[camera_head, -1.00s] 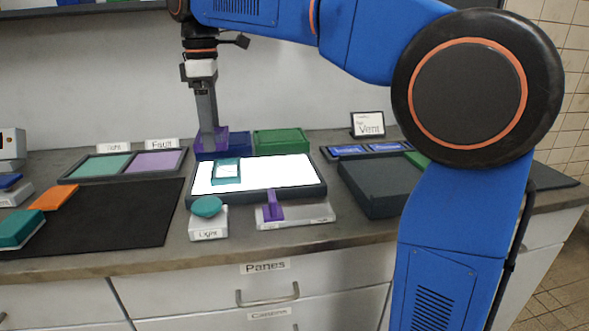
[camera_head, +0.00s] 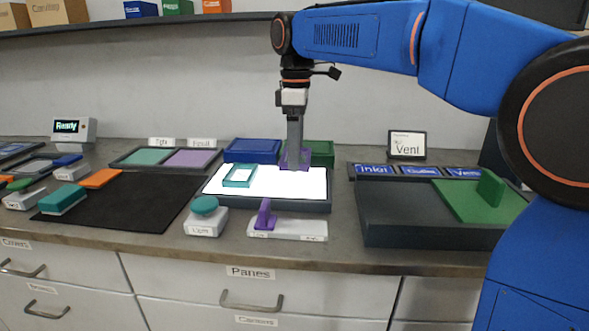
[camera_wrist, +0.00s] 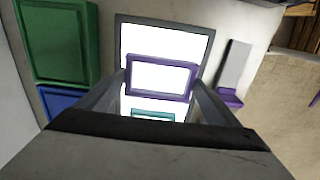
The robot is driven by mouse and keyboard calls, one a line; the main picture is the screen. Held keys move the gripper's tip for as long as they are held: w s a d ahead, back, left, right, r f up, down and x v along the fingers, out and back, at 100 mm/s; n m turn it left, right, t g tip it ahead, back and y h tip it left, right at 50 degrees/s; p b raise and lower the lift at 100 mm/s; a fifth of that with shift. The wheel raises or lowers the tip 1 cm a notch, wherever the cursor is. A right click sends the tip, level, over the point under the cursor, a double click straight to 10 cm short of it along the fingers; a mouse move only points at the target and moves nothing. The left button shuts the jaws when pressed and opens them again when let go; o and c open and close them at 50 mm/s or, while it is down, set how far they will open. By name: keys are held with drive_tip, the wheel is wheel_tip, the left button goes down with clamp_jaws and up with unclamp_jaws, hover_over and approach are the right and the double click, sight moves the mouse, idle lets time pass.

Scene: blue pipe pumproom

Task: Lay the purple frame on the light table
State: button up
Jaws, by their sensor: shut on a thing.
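My gripper (camera_head: 294,165) points down over the rear right part of the light table (camera_head: 270,202), which has a dark rim and a lit white top. It is shut on the purple frame (camera_head: 304,160). In the wrist view the purple frame (camera_wrist: 160,58) spans between the two fingers (camera_wrist: 160,82), over the white surface (camera_wrist: 165,36). I cannot tell whether the frame touches the surface. A teal frame (camera_head: 228,180) lies on the left part of the light table and partly shows in the wrist view (camera_wrist: 153,115).
Blue (camera_head: 252,150) and green (camera_head: 322,153) trays stand behind the light table. In front are a teal-knobbed block (camera_head: 205,217) and a pale plate with a purple handle (camera_head: 264,215). A dark tray (camera_head: 395,215) stands right, a black mat (camera_head: 125,205) left.

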sight(296, 181)
drive_tip(key=shift+f, duration=2.45)
drive_tip(key=o, duration=1)
drive_tip(key=shift+f, duration=0.15)
wheel_tip(296, 181, up, 12)
drive_tip(key=shift+r, duration=0.15)
